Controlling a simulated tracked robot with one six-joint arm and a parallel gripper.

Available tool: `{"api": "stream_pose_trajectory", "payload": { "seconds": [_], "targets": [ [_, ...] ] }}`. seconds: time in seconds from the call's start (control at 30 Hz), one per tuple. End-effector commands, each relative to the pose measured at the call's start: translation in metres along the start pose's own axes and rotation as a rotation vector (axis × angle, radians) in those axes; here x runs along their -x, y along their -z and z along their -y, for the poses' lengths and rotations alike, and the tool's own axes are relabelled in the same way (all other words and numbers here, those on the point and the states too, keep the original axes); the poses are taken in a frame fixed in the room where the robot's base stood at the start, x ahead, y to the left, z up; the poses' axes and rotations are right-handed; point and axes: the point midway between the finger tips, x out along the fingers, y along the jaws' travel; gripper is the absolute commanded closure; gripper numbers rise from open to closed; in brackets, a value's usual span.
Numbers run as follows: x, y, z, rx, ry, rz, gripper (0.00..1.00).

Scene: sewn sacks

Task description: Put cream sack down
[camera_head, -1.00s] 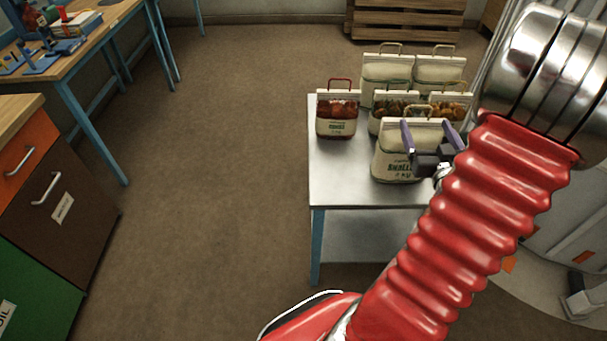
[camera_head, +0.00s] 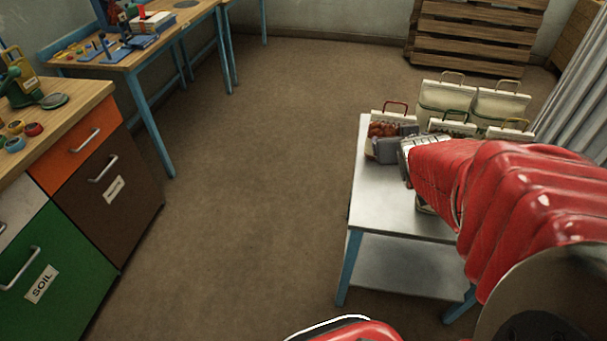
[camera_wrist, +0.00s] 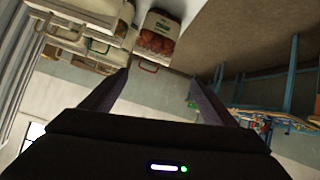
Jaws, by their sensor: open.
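Several cream sacks with coloured handles stand on the metal table (camera_head: 378,208) in the head view. The front sack seen earlier is now almost wholly hidden behind my arm; only a pale sliver (camera_head: 423,208) shows below it. My gripper (camera_head: 388,147) is beside the red-handled sack (camera_head: 381,131) and partly covers it. In the wrist view my gripper (camera_wrist: 159,78) is open with nothing between its fingers. The red-handled sack (camera_wrist: 158,38) shows upside down beyond the fingertips, apart from them.
Two taller sacks (camera_head: 445,97) stand at the back of the table, with a green-handled (camera_head: 452,128) and a yellow-handled sack (camera_head: 511,132) before them. Drawers (camera_head: 110,190) and a workbench (camera_head: 140,55) stand left. The floor (camera_head: 250,170) between is clear.

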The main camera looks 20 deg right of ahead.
Motion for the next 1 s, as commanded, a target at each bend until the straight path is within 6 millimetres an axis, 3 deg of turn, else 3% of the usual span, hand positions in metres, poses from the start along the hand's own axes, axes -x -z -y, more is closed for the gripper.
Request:
{"api": "stream_pose_trajectory", "payload": {
  "seconds": [0.03, 0.27, 0.6, 0.8, 1.0],
  "targets": [
    [0.012, 0.003, 0.016, 0.009, 0.021, 0.018, 0.19],
    [0.069, -0.01, 0.079, 0.041, 0.122, 0.159, 0.19],
    [0.179, -0.057, 0.157, 0.131, 0.335, 0.377, 0.19],
    [0.218, -0.078, 0.172, 0.174, 0.41, 0.453, 0.19],
    [0.221, -0.081, 0.173, 0.178, 0.415, 0.462, 0.19]
  ]
}}
